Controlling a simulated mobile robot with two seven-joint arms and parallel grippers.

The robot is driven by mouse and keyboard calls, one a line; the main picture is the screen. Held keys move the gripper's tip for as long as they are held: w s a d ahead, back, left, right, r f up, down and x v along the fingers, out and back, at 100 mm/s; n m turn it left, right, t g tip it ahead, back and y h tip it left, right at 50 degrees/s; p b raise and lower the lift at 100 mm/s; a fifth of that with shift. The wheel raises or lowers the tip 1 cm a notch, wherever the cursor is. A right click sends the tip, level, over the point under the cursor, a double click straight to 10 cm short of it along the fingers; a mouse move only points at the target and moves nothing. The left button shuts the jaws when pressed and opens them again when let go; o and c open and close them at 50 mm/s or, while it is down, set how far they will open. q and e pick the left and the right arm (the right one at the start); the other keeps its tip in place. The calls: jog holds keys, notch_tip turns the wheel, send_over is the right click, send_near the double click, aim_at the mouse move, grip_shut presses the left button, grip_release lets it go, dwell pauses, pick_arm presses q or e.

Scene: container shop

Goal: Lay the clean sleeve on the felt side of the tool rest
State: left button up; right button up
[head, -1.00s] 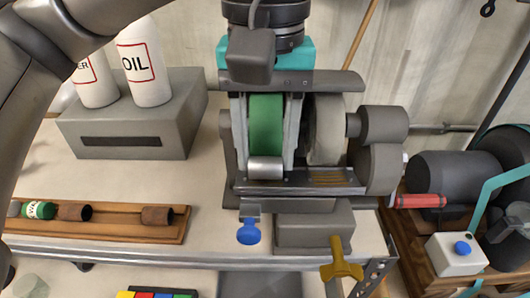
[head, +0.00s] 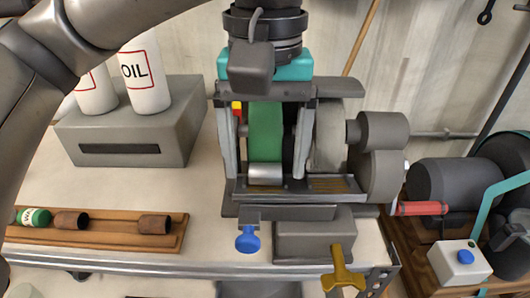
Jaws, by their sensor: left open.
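The clean sleeve (head: 265,174) is a short, shiny silver cylinder. It lies sideways on the left part of the tool rest (head: 338,186), just in front of the green wheel (head: 265,130). The rest's right part, with brown stripes, lies before the grey wheel (head: 328,135) and is bare. My left gripper (head: 266,172) points down from above the grinder. Its two long fingers stand open to the left and right of the sleeve, with a gap on each side. My gripper hides the upper part of the green wheel. My right gripper is not in view.
A wooden rack (head: 110,236) at left holds rusty sleeves (head: 154,224) and a green-and-white one (head: 34,217). A grey box (head: 130,130) carries white bottles (head: 145,75). A blue knob (head: 248,240) and yellow knob (head: 342,277) stick out below the grinder. The bench between rack and grinder is clear.

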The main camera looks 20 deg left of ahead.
pick_arm(q)
notch_tip(320, 180, up, 15)
jog(key=p, duration=0.3)
dwell(0.5)
